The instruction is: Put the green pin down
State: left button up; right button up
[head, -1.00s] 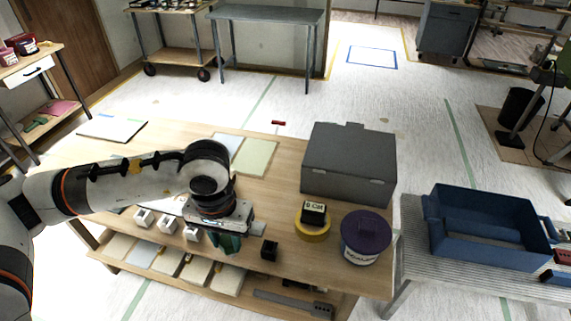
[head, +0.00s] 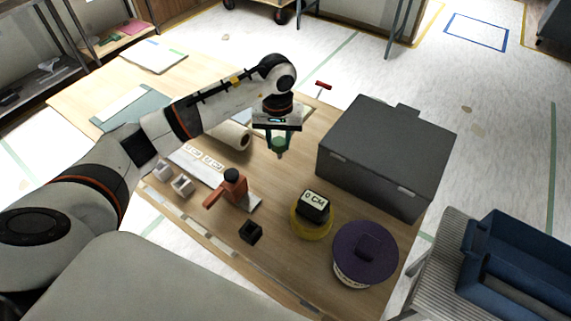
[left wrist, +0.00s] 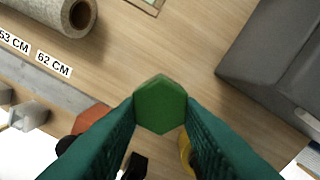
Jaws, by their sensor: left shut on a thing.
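The green pin (left wrist: 160,104) is held between the two teal fingers of my left gripper (left wrist: 160,115); its hexagonal top faces the left wrist camera. In the head view, the green pin (head: 279,146) shows between the fingertips of my left gripper (head: 280,142), over the table (head: 285,185) to the left of the grey box. I cannot tell whether the pin's lower end touches the tabletop. My right gripper is not in view.
A grey lidded box (head: 385,150) stands to the right. A yellow roll (head: 311,221) with a "0 CM" block (head: 315,206), a purple-lidded tub (head: 365,253), a small black block (head: 250,232) and an orange tool (head: 230,187) are nearer. A paper roll (head: 233,136) lies behind the measuring strip.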

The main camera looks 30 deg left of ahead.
aim_at(277, 144)
pick_arm(q)
jog(key=f, duration=0.3)
jog(key=shift+s+a+f+p, duration=0.1)
jog(key=shift+s+f+p, duration=0.2)
jog(key=shift+f, duration=0.1)
jog(key=shift+w+f+p, duration=0.15)
jog(key=shift+f+p, duration=0.25)
jog(key=shift+f, duration=1.7)
jog(key=o, duration=0.6)
jog(key=shift+f+b, duration=0.1)
jog(key=shift+b, duration=0.2)
jog(key=o, duration=0.5)
jog(key=shift+c, duration=0.2)
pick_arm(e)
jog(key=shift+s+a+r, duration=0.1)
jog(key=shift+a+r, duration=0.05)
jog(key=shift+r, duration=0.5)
